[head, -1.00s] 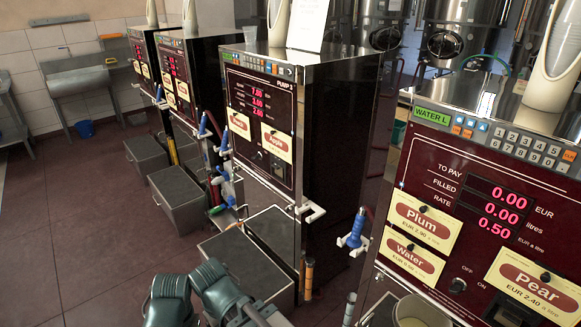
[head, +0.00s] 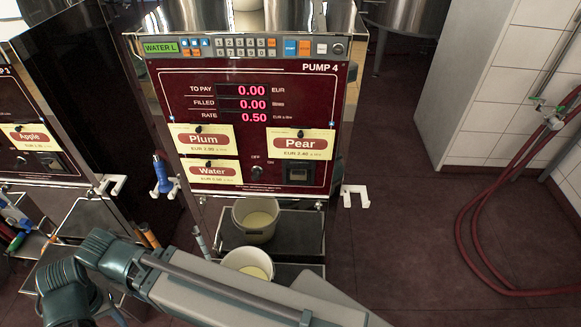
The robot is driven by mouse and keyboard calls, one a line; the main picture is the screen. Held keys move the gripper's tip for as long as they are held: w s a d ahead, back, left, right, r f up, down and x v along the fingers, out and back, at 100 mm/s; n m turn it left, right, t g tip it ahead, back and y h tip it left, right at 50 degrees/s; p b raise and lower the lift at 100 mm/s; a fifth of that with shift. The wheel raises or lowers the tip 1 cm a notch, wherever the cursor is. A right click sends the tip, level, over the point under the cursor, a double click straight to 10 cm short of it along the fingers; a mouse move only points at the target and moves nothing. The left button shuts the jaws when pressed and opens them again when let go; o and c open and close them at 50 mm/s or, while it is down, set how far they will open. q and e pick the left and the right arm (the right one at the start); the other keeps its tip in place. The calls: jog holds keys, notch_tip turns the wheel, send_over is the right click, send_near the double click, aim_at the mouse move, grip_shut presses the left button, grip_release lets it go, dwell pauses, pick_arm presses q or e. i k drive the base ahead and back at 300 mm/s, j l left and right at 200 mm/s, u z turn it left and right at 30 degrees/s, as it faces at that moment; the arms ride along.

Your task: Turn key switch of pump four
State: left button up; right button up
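Pump four (head: 250,125) faces me in the middle of the head view, labelled PUMP 4 at the top right of its dark red panel. Its key switch (head: 257,172) is a small dark round knob low on the panel, between the Water and Pear labels, with OFF and ON printed above it. I cannot tell which way it is turned. The display (head: 243,104) reads 0.00 to pay, 0.00 filled and rate 0.50. One of my arms crosses the bottom of the view, well below the switch. Neither gripper shows.
Two pale buckets (head: 256,220) (head: 248,264) stand below the panel on the pump's dark shelves. A blue nozzle (head: 161,172) hangs at its left side, a white bracket (head: 355,195) at its right. Pump three (head: 40,130) stands left. The floor (head: 390,240) on the right is clear up to a red hose (head: 463,235).

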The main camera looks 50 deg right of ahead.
aim_at(256, 176)
jog(key=i+z, duration=0.15)
jog(key=z, duration=1.5)
